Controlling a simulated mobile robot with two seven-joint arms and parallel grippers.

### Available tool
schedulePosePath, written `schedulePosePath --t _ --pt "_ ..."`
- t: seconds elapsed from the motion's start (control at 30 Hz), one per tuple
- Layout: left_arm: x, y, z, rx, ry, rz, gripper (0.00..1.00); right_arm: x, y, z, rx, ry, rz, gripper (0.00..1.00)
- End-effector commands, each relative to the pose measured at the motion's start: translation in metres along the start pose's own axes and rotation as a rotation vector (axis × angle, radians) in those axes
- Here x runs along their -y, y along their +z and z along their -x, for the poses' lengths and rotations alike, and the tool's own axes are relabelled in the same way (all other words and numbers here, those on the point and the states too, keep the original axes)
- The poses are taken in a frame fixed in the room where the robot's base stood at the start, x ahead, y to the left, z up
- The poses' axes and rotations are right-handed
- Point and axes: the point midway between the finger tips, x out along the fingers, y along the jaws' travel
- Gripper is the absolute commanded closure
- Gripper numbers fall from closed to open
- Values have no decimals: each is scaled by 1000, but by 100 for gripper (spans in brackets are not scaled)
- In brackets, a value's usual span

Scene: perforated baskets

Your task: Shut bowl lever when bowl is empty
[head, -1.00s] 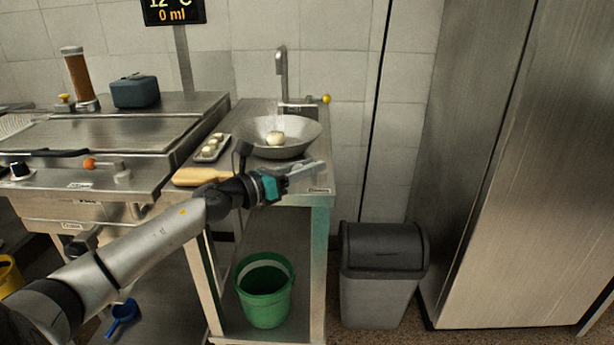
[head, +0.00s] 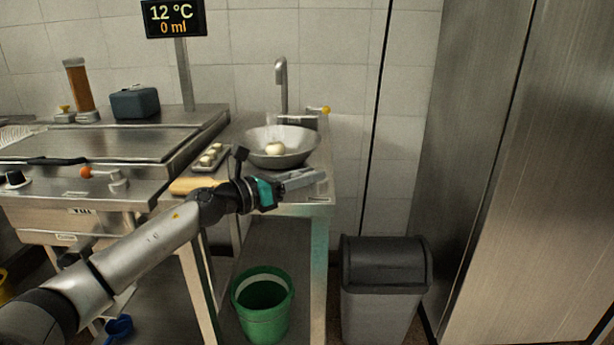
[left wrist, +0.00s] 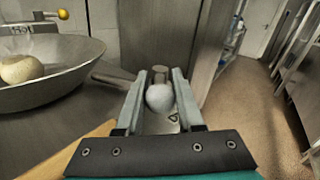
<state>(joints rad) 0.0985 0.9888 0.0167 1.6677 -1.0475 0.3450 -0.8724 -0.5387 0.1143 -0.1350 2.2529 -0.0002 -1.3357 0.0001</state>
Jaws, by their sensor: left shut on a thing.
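The metal bowl (head: 300,146) stands on the steel counter under the tap. A pale round thing like an onion or dough ball (head: 275,148) lies in it; I cannot tell whether there is water. The left wrist view shows the bowl (left wrist: 70,85) at left, with a metal bar running from beside it toward my fingers. My left gripper (head: 318,174) is at the counter's front edge, right of and in front of the bowl. It is shut on a round grey knob (left wrist: 159,97), apparently the lever's end. My right gripper is not in view.
A tap (head: 281,85) with a yellow-knobbed lever (head: 326,110) stands behind the bowl. A small tray (head: 210,158) of pale pieces and a wooden board (head: 195,186) lie left of it. A green bucket (head: 263,305) is below, a grey bin (head: 385,290) at right. A display (head: 173,18) reads 12 °C, 0 ml.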

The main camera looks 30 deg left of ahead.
Motion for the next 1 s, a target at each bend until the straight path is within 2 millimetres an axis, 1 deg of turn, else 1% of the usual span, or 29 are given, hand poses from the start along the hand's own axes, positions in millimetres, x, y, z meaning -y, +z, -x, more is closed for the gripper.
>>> schedulePosePath --t 0.03,0.07,0.1,0.3,0.77,0.87,1.0 --pt "1 -8 0 -17 -4 4 100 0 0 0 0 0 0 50" --pt "1 -8 0 -17 -4 4 100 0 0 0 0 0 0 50" --pt "1 -8 0 -17 -4 4 62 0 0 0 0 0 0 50" --pt "0 -6 0 -13 -2 3 40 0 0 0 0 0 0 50" --pt "0 -2 1 -5 0 1 40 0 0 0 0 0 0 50" --pt "0 -2 5 -5 0 1 40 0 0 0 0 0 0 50" --pt "0 -3 16 -6 0 2 40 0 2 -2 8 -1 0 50"
